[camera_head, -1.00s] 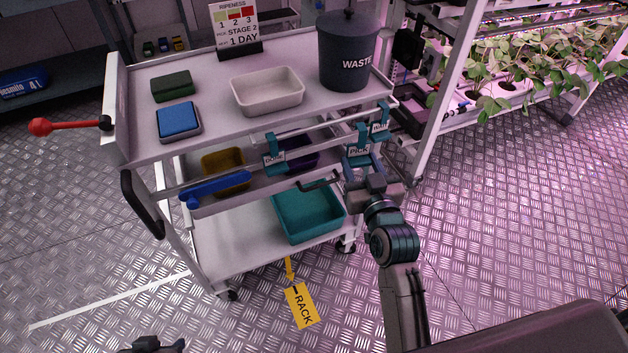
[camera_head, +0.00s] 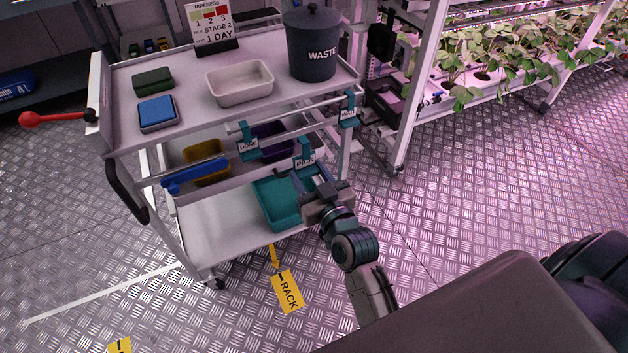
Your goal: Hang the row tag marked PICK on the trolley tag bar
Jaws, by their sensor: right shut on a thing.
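The teal row tag that appears to read PICK (camera_head: 304,158) is at my right gripper (camera_head: 316,186), which is shut on its lower part. Its hook looks lower than the tag bar (camera_head: 305,110) on the trolley's front side; whether they touch is unclear. Two other teal tags hang on the trolley's front: one at left (camera_head: 247,143), its lettering too small to read surely, and one at right (camera_head: 347,112) that seems to read WAIT. My left gripper is out of view.
The trolley top (camera_head: 190,75) holds a cream tray (camera_head: 240,85), a WASTE bin (camera_head: 311,50) and a blue pad (camera_head: 157,113). A teal tray (camera_head: 272,203) stands on the bottom shelf, behind my right gripper. Patterned floor lies open at right.

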